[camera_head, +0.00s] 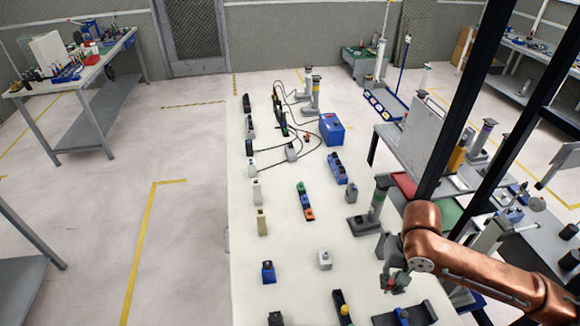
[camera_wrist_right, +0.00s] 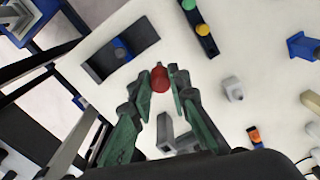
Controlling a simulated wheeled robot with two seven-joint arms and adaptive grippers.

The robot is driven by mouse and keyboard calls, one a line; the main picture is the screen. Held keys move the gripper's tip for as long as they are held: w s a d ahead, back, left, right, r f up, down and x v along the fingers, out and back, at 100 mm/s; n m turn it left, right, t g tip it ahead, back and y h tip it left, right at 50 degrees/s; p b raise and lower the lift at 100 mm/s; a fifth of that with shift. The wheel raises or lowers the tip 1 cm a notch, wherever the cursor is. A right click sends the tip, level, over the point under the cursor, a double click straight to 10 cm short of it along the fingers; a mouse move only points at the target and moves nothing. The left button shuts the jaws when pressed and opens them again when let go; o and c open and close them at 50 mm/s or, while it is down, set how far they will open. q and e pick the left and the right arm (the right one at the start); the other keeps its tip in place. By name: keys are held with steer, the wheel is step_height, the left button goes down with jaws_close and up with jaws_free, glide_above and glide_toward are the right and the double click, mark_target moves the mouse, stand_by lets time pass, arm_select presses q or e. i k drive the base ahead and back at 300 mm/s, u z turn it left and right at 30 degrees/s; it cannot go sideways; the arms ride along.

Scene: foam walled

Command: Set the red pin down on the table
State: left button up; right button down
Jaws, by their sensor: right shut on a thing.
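The red pin (camera_wrist_right: 160,79) shows in the right wrist view between the two fingertips of my right gripper (camera_wrist_right: 161,92), which is shut on it. In the head view my right gripper (camera_head: 394,282) is over the right edge of the long white table (camera_head: 290,240), with a small bit of red at its fingers. The arm and fingers hide most of the pin there. The pin's lower end is hard to make out, so I cannot tell whether it touches the table top. My left gripper is not in view.
A dark tray with a blue part (camera_head: 403,314) and a black block with a yellow knob (camera_head: 343,308) are close to my right gripper. A grey block (camera_head: 325,260) and a grey stand (camera_head: 368,215) are nearby. Bare table lies between them.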

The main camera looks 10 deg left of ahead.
mark_target(278, 271)
steer(key=u, duration=0.8)
steer(key=k, duration=1.1)
steer(key=u, duration=1.15)
steer(key=i, duration=2.05)
steer(key=z, duration=1.5)
steer(key=i, duration=0.75)
steer(key=z, duration=0.85)
